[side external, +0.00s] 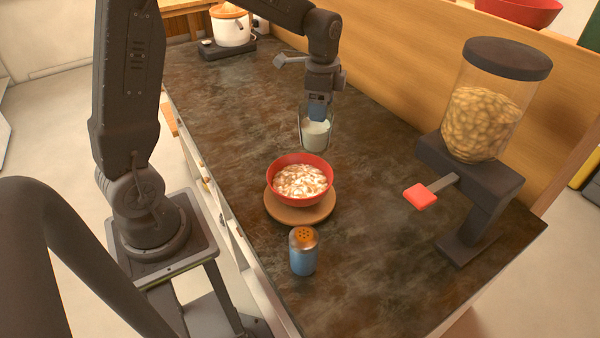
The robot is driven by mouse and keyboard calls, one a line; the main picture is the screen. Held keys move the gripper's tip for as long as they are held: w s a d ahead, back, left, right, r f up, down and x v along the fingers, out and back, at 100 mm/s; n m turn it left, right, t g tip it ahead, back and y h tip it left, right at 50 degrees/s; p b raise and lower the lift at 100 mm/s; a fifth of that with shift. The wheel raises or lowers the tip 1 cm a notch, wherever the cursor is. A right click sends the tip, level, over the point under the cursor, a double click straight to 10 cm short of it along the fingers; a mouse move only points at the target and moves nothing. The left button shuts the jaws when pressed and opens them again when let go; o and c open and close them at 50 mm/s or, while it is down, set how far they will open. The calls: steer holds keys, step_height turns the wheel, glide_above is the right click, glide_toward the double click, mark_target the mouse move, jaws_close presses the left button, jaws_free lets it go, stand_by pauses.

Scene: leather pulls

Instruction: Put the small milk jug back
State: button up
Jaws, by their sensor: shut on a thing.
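The small milk jug (316,134) is a clear vessel with white milk in its lower part, seen in the side external view just behind and right of the red bowl. My gripper (317,112) reaches down from above and is shut on the jug at its top. The jug looks upright. I cannot tell whether its base touches the counter or hangs a little above it. The fingertips are partly hidden by the jug and the wrist.
The red bowl (300,182) holds white milk with pieces in it and sits on a round brown board (280,212). A blue shaker (303,252) stands in front. A dispenser (487,110) with a red-ended lever stands right. A white pot (231,28) is at the back. The counter's (215,110) left middle is clear.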

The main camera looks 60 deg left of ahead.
steer(key=shift+w+a, duration=0.1)
steer(key=shift+w, duration=0.05)
stand_by(0.4)
